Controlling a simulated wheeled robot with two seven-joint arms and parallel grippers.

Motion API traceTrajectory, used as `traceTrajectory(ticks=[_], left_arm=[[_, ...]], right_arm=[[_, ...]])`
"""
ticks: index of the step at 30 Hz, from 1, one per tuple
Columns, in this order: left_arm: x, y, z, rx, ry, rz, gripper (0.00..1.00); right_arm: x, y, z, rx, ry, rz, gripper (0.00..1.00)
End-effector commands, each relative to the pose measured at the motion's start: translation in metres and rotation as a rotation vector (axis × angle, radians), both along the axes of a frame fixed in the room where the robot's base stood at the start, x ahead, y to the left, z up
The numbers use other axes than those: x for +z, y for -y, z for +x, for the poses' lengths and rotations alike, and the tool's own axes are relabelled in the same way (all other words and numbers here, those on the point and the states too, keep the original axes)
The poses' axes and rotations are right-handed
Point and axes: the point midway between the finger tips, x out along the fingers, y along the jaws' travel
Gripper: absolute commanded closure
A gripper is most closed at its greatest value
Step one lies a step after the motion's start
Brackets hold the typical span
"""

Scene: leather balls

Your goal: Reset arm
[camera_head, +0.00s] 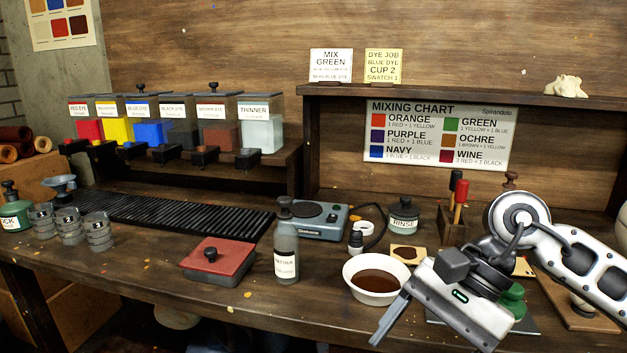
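My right arm comes in from the right, and its gripper (388,322) is low over the front right of the bench, just right of and in front of a white bowl of brown contents (377,290). The slim grey fingers point down and left; I see them edge-on, so any gap between them does not show. I see nothing held. The gripper body partly hides green items (513,298) and a dark mat behind it. My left gripper is not in view.
A bottle (286,262), a red-lidded box (218,258), a grey device (312,220) and a rinse jar (403,215) stand on the bench (130,268). Stacked grey cups (70,227) are at left. Dye dispensers (155,125) line the back. The front left-centre bench is mostly clear.

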Motion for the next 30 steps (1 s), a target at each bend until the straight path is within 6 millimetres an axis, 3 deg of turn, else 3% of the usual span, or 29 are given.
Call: traceTrajectory(ticks=[4,6,9,12,14,17,19,20,24,27,30], left_arm=[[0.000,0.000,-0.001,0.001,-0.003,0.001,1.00],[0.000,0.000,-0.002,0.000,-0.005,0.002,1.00],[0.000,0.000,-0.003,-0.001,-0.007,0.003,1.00],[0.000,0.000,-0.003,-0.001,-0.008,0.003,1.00],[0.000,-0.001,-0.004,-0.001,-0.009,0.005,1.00],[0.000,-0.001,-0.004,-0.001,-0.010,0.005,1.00],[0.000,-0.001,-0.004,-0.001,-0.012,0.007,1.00],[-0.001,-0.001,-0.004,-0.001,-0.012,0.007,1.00],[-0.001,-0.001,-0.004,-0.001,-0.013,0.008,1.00],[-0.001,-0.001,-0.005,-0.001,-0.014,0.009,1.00],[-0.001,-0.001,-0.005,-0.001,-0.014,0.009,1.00]], right_arm=[[0.003,-0.067,-0.033,-0.132,-0.304,0.323,0.23],[0.016,-0.096,-0.045,-0.238,-0.530,0.508,0.23],[0.043,-0.119,-0.045,-0.429,-0.925,0.763,0.23],[0.057,-0.118,-0.025,-0.637,-1.369,0.973,0.23],[0.053,-0.108,-0.007,-0.767,-1.654,1.080,0.23],[0.022,-0.079,0.021,-0.982,-2.152,1.230,0.23],[-0.019,-0.056,0.032,-1.130,-2.514,1.314,0.23],[-0.041,-0.045,0.034,1.133,2.541,-1.283,0.23],[-0.135,-0.009,0.010,0.883,2.066,-0.913,0.23],[-0.187,0.006,-0.021,0.745,1.802,-0.746,0.23],[-0.221,0.013,-0.051,0.646,1.613,-0.638,0.23]])
